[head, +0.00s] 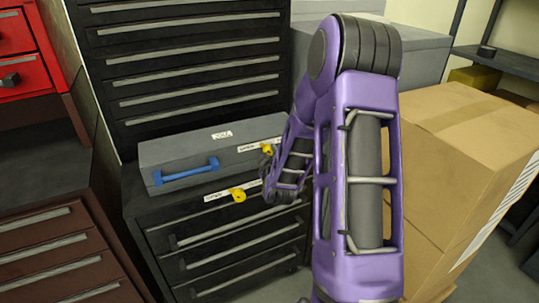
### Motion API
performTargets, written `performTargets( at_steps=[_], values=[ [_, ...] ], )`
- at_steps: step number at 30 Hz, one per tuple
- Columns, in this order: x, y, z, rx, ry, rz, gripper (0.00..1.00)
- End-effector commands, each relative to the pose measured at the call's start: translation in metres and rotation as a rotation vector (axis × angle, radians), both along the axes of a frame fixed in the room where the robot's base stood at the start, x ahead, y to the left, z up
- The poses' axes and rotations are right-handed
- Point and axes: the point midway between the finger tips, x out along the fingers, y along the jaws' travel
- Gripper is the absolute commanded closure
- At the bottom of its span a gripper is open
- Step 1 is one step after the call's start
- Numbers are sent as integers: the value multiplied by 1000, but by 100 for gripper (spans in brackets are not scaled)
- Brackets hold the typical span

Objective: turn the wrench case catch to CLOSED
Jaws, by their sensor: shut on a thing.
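The wrench case (185,150) is a long grey box with a blue handle on its front, lying on a black drawer cabinet. A small yellow catch (267,148) shows at the right end of the case front, beside a white label (247,148) too small to read. My gripper (267,159) is at this catch and appears shut on it. The fingers are dark and small here, and they and my purple arm hide part of the catch and the case's right end. The catch's exact angle cannot be told.
A second yellow knob (238,195) with a white label sits lower, at the cabinet's (225,239) top front edge. A tall black drawer unit (187,60) stands behind. Cardboard boxes (465,150) stand close on the right. Brown drawers (50,245) stand at left.

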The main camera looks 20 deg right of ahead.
Motion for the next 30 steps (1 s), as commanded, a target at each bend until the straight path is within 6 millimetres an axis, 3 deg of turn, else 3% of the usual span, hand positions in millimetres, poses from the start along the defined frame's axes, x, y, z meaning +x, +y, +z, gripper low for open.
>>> performTargets(
  at_steps=[30],
  values=[
    [0,-11,8,941,-5,-2,100]
  ],
)
